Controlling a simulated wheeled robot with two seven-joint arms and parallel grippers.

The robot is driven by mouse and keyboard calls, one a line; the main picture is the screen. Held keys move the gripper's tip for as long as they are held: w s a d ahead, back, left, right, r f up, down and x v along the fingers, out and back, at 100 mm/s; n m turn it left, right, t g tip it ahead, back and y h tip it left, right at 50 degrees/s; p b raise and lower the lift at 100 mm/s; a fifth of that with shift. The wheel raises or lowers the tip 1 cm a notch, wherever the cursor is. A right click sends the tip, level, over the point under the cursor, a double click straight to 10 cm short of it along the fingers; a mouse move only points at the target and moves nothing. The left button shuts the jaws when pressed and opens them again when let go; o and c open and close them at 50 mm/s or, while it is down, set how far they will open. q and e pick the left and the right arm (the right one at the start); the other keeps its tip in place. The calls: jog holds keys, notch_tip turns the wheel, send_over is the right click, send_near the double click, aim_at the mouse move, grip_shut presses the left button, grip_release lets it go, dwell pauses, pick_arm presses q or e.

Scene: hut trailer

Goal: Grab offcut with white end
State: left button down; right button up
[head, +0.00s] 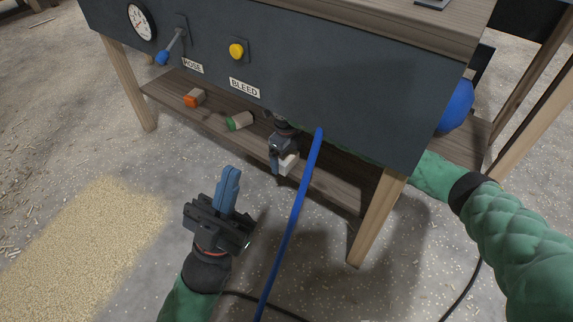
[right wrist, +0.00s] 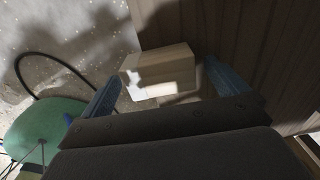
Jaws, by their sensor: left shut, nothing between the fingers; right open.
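The offcut with the white end (head: 289,164) is at the front edge of the lower shelf, under the dark panel. In the right wrist view it is a pale block (right wrist: 165,63), its end partly sunlit. My right gripper (head: 281,157) reaches in from behind the panel and is open. In the right wrist view its blue fingers (right wrist: 162,76) stand on either side of the block; I cannot tell whether they touch it. My left gripper (head: 229,190) is shut and empty, above the floor in front of the shelf. The offcut's far part is hidden.
An orange-ended offcut (head: 194,98) and a green-ended offcut (head: 239,121) lie on the shelf (head: 330,191) to the left. A blue hose (head: 296,210) hangs just right of the white-ended offcut. A table leg (head: 377,220) stands further right. The floor at left is clear except for shavings.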

jog(key=shift+f, duration=0.6)
jog(key=c, duration=1.1)
